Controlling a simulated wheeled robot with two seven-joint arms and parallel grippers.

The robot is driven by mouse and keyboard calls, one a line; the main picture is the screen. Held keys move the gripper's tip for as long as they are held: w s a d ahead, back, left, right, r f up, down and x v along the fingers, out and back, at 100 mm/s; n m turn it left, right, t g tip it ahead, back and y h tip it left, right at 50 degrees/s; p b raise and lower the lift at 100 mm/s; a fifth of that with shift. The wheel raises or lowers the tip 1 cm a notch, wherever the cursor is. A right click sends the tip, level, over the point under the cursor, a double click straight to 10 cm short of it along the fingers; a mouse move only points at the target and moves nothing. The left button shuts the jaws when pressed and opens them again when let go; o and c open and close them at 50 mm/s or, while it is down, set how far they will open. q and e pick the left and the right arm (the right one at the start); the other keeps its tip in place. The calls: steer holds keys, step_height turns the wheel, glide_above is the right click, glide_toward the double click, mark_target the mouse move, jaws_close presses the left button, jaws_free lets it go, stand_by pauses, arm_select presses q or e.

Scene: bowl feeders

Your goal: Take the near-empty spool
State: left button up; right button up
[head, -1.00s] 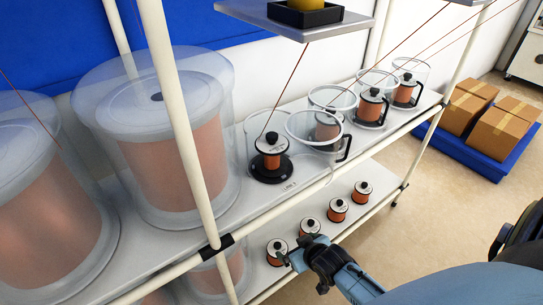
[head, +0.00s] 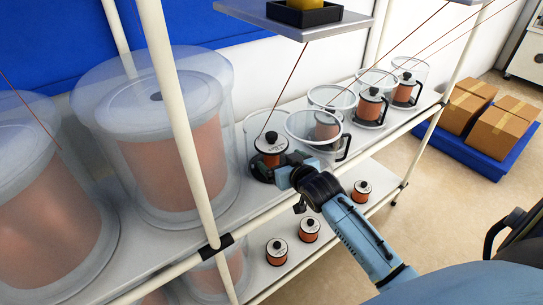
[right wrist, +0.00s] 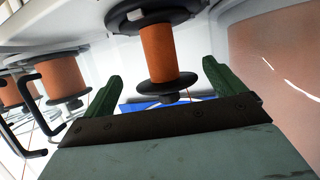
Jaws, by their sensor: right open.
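The near-empty spool (head: 270,146), copper-coloured with a black and white top, stands on a black base on the upper shelf. It also shows in the right wrist view (right wrist: 156,52), where its winding is slimmer than its dark end flanges. My right gripper (head: 288,168) is at the spool's front right side. In the right wrist view my right gripper (right wrist: 160,70) has its two green fingers apart, one on either side of the spool, with gaps between. My left gripper is not in view.
A clear cover (head: 318,128) with a black handle stands close right of the spool. More covered spools (head: 371,104) line the shelf. A large clear drum (head: 165,150) and a white post (head: 185,120) stand left. Spare spools (head: 277,250) sit on the lower shelf.

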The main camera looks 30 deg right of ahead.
steer(key=b+x, duration=0.1)
steer(key=x, duration=0.3)
steer(key=shift+w+a+f, duration=0.1)
steer(key=shift+w+f, duration=0.15)
steer(key=shift+w, duration=0.35)
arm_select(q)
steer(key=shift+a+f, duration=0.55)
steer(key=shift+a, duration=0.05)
arm_select(e)
steer(key=shift+f, duration=0.1)
